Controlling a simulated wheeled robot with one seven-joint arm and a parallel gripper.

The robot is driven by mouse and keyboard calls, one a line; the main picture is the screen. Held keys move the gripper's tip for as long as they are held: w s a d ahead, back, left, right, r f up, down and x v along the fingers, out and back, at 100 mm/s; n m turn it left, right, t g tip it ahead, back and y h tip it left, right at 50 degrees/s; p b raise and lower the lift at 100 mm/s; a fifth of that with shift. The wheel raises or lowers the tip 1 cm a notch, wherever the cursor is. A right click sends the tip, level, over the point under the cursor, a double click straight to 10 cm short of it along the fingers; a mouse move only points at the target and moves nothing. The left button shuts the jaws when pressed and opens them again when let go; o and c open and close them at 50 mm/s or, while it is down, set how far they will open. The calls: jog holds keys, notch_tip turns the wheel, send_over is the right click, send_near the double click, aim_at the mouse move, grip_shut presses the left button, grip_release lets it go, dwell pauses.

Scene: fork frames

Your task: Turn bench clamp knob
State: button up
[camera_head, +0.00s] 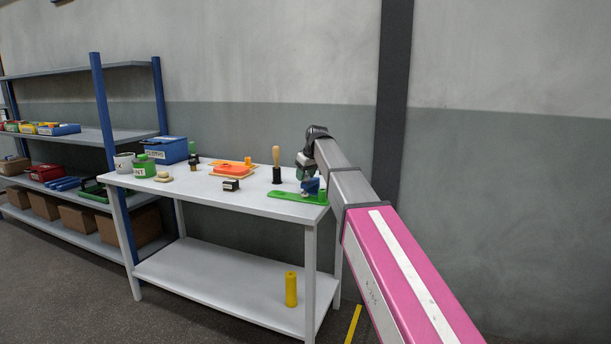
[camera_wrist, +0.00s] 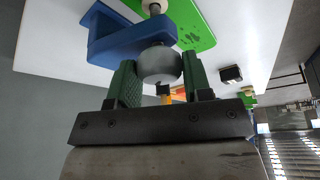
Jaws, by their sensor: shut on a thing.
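The bench clamp is a blue block (camera_wrist: 118,38) on a green base plate (camera_wrist: 196,28). In the head view the blue part (camera_head: 311,187) is partly hidden by my arm, and the green plate (camera_head: 285,195) lies at the right end of the white bench. The knob (camera_wrist: 158,66) is a round grey ball beside the blue block in the wrist view. My gripper (camera_wrist: 160,75), with green ribbed fingers, is shut on the knob, one finger on each side. In the head view my gripper (camera_head: 304,174) is at the clamp, and the knob cannot be made out.
On the white bench (camera_head: 230,203), a wooden-handled tool (camera_head: 276,158) stands just left of the clamp. A small black block (camera_head: 231,185) and an orange tray (camera_head: 228,168) lie farther left. A yellow cylinder (camera_head: 291,289) stands on the lower shelf.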

jog(key=m, duration=0.2)
jog(key=m+h, duration=0.1)
jog(key=m, duration=0.1)
jog(key=shift+a+m+t+h, duration=0.1)
jog(key=shift+m+t+h, duration=0.2)
jog(key=shift+t, duration=0.1)
jog(key=m+h, duration=0.1)
jog(key=m, duration=0.2)
jog(key=shift+r+m, duration=0.1)
jog(key=shift+m, duration=0.2)
jog(key=m+h, duration=0.2)
jog(key=m, duration=0.2)
jog(key=shift+a+m, duration=0.15)
jog(key=shift+m, duration=0.15)
jog(key=shift+w+m+g+h, duration=0.1)
jog(key=shift+m+g+h, duration=0.45)
jog(key=shift+m, duration=1.45)
jog(key=shift+h, duration=0.25)
jog(key=o, duration=0.9)
jog(key=v, duration=1.1)
